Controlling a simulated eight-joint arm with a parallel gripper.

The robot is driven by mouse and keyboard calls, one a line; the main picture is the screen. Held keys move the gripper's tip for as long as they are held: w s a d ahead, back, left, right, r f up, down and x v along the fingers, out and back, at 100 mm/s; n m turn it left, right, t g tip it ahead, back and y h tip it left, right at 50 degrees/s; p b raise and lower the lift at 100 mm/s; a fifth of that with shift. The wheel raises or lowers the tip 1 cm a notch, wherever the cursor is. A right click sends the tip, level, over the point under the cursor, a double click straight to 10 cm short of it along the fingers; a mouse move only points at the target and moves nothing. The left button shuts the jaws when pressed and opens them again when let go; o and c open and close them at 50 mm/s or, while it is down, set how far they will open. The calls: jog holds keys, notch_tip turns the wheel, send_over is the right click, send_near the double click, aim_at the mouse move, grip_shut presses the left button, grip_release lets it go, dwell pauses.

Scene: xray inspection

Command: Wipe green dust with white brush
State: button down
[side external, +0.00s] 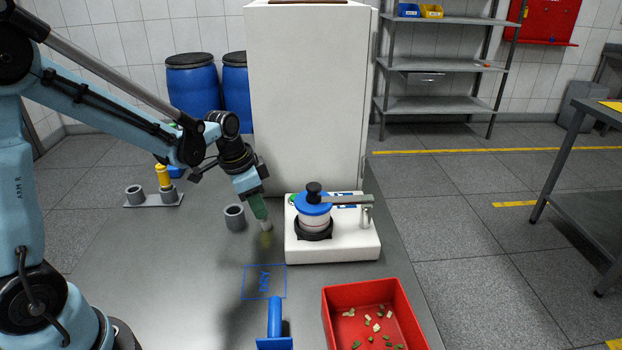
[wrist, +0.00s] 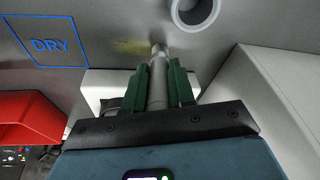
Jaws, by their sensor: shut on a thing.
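My gripper (side external: 259,208) points down at the table, its green fingers shut on the white brush (side external: 266,225). In the wrist view, the brush (wrist: 158,83) stands between the two green fingers of my gripper (wrist: 159,72), with its narrow tip toward the table. The green dust (wrist: 134,46) is a faint yellow-green smear on the grey table, right by the brush tip. In the side view the dust (side external: 266,239) shows only dimly under the brush. I cannot tell whether the tip touches the table.
A grey cup (side external: 235,218) stands just left of the brush. A white device (side external: 335,248) with a blue-topped jar (side external: 313,208) is close on the right. In front are a blue DRY square (side external: 264,282), a blue tool (side external: 274,318) and a red bin (side external: 335,318). A grey holder (side external: 153,199) stands left.

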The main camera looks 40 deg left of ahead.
jog(key=shift+s+d, duration=0.75)
dwell(0.3)
jog(key=shift+s+d, duration=0.8)
jog(key=shift+s+d, duration=0.75)
dwell(0.3)
jog(key=shift+w+a, duration=0.8)
jog(key=shift+w+a, duration=0.1)
